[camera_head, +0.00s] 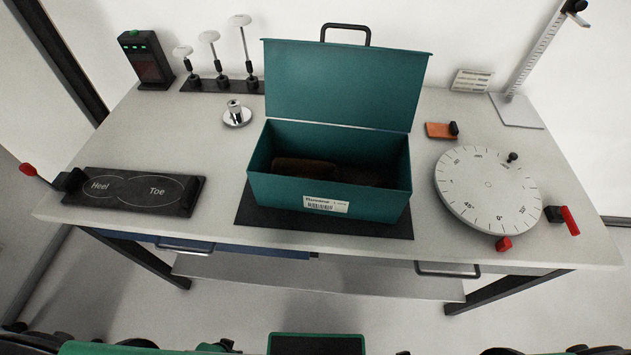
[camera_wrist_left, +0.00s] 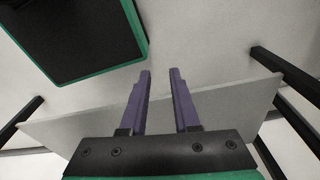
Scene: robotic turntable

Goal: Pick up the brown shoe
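The brown shoe (camera_head: 305,166) lies inside the open teal box (camera_head: 320,196). A second dark brown shape (camera_head: 357,175) lies to its right in the box, in shadow. The box's front wall hides their lower parts. The lid (camera_head: 343,84) stands up at the back. My left gripper (camera_wrist_left: 160,72) shows in the left wrist view with its two purple fingers apart and nothing between them. It is away from the box, with a grey flat surface and floor behind the fingers. My right gripper cannot be made out in either view.
The box stands on a dark mat (camera_head: 260,217). A round dial (camera_head: 487,190) is at the right, a heel-and-toe plate (camera_head: 137,190) at the left. Thin posts (camera_head: 210,62) stand at the back left, a tall scale (camera_head: 535,55) at the back right. Drawer handles (camera_head: 447,271) project at the front.

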